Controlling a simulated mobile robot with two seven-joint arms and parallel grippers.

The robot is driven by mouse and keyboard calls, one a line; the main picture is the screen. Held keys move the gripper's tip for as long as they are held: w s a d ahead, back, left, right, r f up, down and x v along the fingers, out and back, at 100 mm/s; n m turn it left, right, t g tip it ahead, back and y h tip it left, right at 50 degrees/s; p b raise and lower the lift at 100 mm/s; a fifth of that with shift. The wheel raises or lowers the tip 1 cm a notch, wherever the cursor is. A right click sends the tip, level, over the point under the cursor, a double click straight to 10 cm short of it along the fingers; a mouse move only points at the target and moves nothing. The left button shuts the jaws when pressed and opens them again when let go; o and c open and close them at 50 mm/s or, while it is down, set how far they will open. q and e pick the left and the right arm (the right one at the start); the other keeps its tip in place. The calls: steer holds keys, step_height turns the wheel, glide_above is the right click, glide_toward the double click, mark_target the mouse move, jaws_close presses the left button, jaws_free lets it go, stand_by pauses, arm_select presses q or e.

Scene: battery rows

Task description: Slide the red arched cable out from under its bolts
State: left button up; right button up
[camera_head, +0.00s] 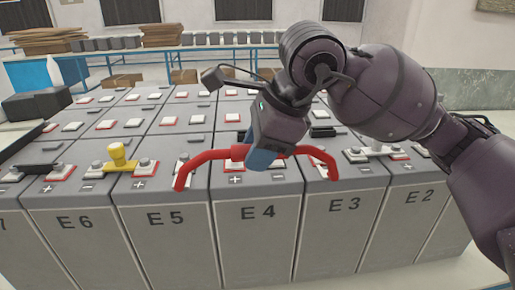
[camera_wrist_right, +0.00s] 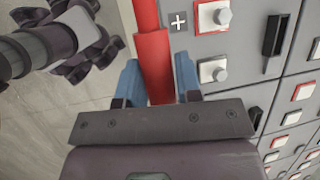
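The red arched cable (camera_head: 203,160) shows in the head view in front of the front row's top edge, with its ends bent down over E5 and E3. My right gripper (camera_head: 262,158) is at its middle, its blue fingers on either side of it. In the right wrist view, the fingers (camera_wrist_right: 159,85) close against a thick red sleeve of the cable (camera_wrist_right: 154,55). Bare bolts (camera_wrist_right: 222,17) on red and white pads lie beside the cable there, apart from it. Whether the cable ends touch anything cannot be told. My left gripper is not in view.
Grey battery blocks (camera_head: 258,245) marked E 6 to E 2 stand in tight rows. A black bar (camera_head: 38,169) lies at far left. Blue-framed benches stand behind. Floor (camera_wrist_right: 75,105) shows beside the row.

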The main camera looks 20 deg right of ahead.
steer(key=o, duration=0.4)
steer(key=shift+o, duration=0.2)
steer(key=shift+r, duration=0.15)
steer(key=v, duration=1)
steer(key=shift+s+r, duration=0.2)
steer(key=shift+r, duration=0.05)
steer(key=shift+s+d+f, duration=0.1)
